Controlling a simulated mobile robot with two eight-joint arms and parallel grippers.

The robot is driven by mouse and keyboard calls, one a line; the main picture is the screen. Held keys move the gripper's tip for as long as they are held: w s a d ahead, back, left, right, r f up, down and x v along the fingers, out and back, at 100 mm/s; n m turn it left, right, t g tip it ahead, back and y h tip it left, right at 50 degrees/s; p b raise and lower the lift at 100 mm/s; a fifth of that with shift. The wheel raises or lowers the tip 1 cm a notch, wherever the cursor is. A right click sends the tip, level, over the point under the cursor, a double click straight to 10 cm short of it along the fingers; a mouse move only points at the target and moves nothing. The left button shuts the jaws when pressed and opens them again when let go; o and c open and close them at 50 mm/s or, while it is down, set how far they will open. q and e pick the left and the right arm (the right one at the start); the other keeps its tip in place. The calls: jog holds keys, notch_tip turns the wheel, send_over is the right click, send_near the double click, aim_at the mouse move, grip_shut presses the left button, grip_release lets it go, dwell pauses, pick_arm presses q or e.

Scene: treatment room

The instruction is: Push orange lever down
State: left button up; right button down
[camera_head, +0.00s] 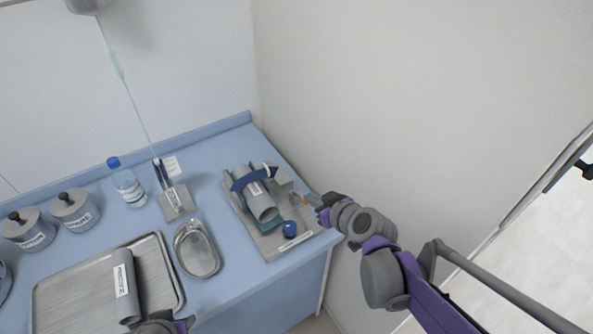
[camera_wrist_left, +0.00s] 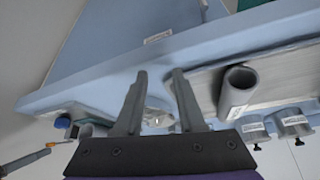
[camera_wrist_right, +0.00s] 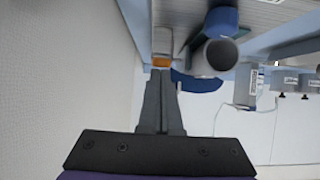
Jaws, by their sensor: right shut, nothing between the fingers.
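The orange lever (camera_head: 303,199) is at the right side of a grey device (camera_head: 286,243) at the counter's right end. In the right wrist view the orange lever (camera_wrist_right: 161,62) shows just beyond my fingertips; I cannot tell whether they touch it. It also shows small in the left wrist view (camera_wrist_left: 62,143). My right gripper (camera_head: 314,200) is shut and empty, close beside the lever; its fingers also lie together in the right wrist view (camera_wrist_right: 161,72). My left gripper (camera_wrist_left: 157,75) is open and empty, near the steel tray at the bottom of the head view.
The device carries a grey cylinder (camera_head: 262,207) with a blue strap and a blue knob (camera_head: 290,229). A steel tray (camera_head: 83,303), kidney dish (camera_head: 197,250), bottle (camera_head: 127,186) and jars (camera_head: 75,210) stand left. A wall (camera_head: 400,110) rises close to my right arm.

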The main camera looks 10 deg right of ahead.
jog(key=shift+w, duration=0.2)
jog(key=shift+w+a, duration=0.25)
jog(key=shift+w, duration=0.4)
jog(key=shift+r, duration=0.2)
